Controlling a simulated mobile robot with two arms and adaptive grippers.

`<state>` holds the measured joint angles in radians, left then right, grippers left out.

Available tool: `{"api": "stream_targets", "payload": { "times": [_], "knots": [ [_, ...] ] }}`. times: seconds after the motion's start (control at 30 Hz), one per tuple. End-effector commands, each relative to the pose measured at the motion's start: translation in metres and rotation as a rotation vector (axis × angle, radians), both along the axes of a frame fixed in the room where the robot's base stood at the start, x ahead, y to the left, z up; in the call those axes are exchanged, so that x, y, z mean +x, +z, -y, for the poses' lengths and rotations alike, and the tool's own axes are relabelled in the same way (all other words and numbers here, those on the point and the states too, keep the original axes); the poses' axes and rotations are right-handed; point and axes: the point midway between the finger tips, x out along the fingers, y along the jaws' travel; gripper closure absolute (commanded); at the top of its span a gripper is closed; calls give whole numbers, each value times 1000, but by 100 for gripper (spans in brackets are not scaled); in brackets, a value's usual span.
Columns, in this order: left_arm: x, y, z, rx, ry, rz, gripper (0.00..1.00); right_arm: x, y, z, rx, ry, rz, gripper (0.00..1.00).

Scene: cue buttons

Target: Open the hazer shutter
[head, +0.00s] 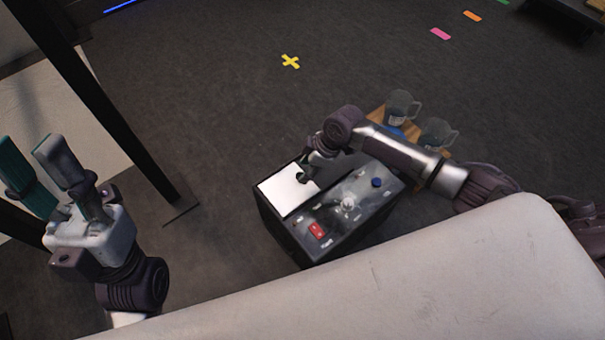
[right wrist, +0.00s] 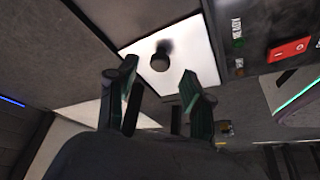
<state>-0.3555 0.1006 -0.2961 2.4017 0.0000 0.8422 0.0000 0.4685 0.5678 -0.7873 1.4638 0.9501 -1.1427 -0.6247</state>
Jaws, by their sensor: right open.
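The hazer (head: 300,240) is a dark box on the floor. A white plate, the shutter (head: 277,194), covers the left part of its top; in the right wrist view the plate (right wrist: 199,52) carries a dark round knob (right wrist: 160,61). My right gripper (head: 306,172) is over the plate's right part in the head view and hides the knob there. In the right wrist view the right fingers (right wrist: 157,82) are open and apart, with the knob beyond their tips and nothing between them. My left gripper (head: 36,152) is open and empty, far left of the hazer.
The hazer's panel has a red switch (head: 318,230), a pale dial (head: 348,204) and a blue button (head: 377,182). Two clear mugs (head: 402,106) (head: 437,134) stand on a wooden board behind my right arm. A dark post (head: 110,110) rises near my left gripper.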

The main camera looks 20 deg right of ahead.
Motion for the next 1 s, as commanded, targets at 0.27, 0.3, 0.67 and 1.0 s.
{"api": "stream_targets", "payload": {
  "times": [0.27, 0.3, 0.67, 1.0],
  "knots": [
    [-10, -10, -3, -19, -3, 57, 60, 4, -25, -9, -1, 1, 1, 49],
    [-11, -10, -3, -19, -3, 59, 60, 5, -25, -9, -1, 1, 1, 49],
    [-11, -10, -2, -19, -3, 59, 60, 4, -25, -9, 0, 0, 0, 67],
    [-11, -10, -2, -19, -3, 58, 60, 4, -25, -9, 0, 0, 0, 100]
  ]
}}
